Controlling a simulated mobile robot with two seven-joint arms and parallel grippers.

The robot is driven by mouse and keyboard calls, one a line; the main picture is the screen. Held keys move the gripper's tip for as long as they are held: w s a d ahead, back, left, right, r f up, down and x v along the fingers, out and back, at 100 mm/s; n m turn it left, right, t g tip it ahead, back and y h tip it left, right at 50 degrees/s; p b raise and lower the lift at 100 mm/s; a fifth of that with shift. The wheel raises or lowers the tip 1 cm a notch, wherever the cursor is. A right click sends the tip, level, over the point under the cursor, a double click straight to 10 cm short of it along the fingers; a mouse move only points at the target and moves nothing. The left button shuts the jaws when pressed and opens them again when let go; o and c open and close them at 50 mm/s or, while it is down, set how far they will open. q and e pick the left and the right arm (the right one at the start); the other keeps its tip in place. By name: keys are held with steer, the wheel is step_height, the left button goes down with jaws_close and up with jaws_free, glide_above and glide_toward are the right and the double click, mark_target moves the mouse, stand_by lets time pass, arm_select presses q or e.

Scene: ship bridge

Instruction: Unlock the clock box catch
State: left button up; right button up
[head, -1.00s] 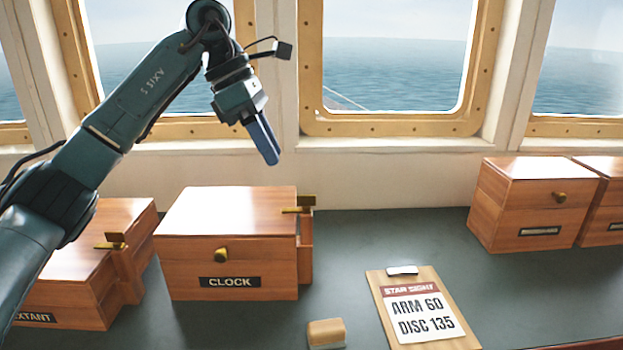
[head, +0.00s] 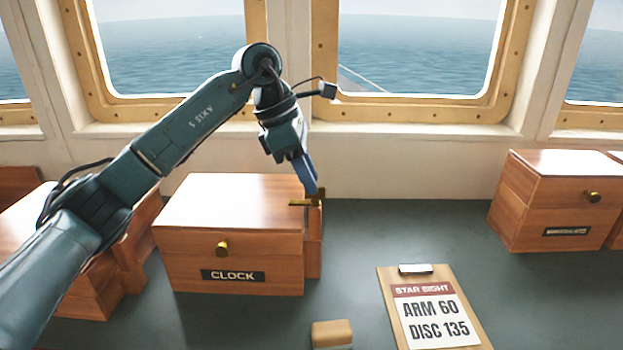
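The clock box (head: 185,272) is a closed wooden box with a brass knob and a CLOCK label, standing on the dark counter left of centre. Its brass catch (head: 301,203) sits at the top right side of the box, lying level, partly hidden by my gripper. My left gripper (head: 314,192) points down with its blue fingers at the catch's right end. The fingers look close together; I cannot tell whether they touch or grip the catch. My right gripper is not in view.
Another wooden box (head: 88,290) stands at left behind my arm. A further box (head: 545,205) stands at right. A clipboard (head: 384,290) reading ARM 60, DISC 135 and a small tan block (head: 332,333) lie in front. The counter between the clock box and right box is clear.

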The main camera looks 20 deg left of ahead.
arm_select(q)
steer(key=shift+x, duration=0.9)
steer(key=shift+c, duration=0.2)
jaws_close()
